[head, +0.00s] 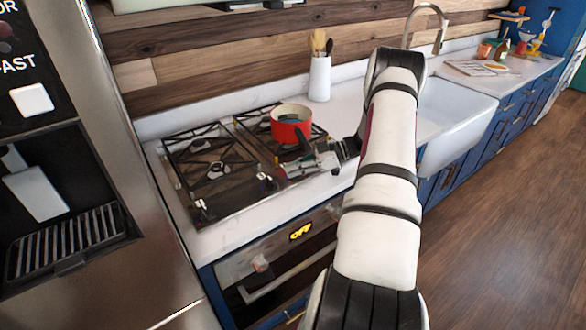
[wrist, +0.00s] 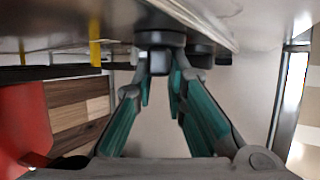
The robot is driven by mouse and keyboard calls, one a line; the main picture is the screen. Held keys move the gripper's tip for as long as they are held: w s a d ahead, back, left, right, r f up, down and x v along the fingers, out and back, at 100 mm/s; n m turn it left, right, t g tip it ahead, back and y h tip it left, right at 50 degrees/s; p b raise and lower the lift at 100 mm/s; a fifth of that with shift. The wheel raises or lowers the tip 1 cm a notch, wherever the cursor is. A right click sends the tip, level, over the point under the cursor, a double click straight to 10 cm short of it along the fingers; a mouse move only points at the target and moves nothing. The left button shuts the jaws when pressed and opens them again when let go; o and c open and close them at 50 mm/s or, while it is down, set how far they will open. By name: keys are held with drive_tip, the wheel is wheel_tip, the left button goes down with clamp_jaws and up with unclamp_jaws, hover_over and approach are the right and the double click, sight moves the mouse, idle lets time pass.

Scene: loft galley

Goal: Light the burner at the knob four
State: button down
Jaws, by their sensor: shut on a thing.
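The gas cooktop (head: 235,200) is set in the white counter, with dark knobs (head: 265,182) along its front part. In the wrist view a dark round knob (wrist: 160,40) with a narrow grip sits between the teal fingers of my gripper (wrist: 160,82), which are shut on it. A second knob (wrist: 204,50) is close beside it. In the head view my gripper (head: 290,171) is at the right front of the cooktop and hides the held knob. I cannot read knob numbers. No flame shows.
A red pot (head: 291,128) stands on the right rear burner, close to my gripper; it also shows in the wrist view (wrist: 25,125). A white utensil holder (head: 320,80) stands behind. The sink (head: 450,120) is to the right.

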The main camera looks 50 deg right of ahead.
drive_tip(key=shift+s+d+f+n+g+y+b, duration=0.15)
drive_tip(key=shift+f+n+g+y+b, duration=0.3)
drive_tip(key=shift+n+g+y+b, duration=0.35)
drive_tip(key=shift+s+n+g, duration=0.1)
drive_tip(key=shift+n+g, duration=0.3)
drive_tip(key=c, duration=1.6)
unclamp_jaws()
drive_tip(key=shift+s+d+r, duration=0.15)
drive_tip(key=shift+d+r, duration=0.15)
drive_tip(key=shift+d, duration=0.05)
drive_tip(key=v, duration=1.1)
drive_tip(key=shift+f, duration=0.1)
drive_tip(key=shift+s, duration=0.1)
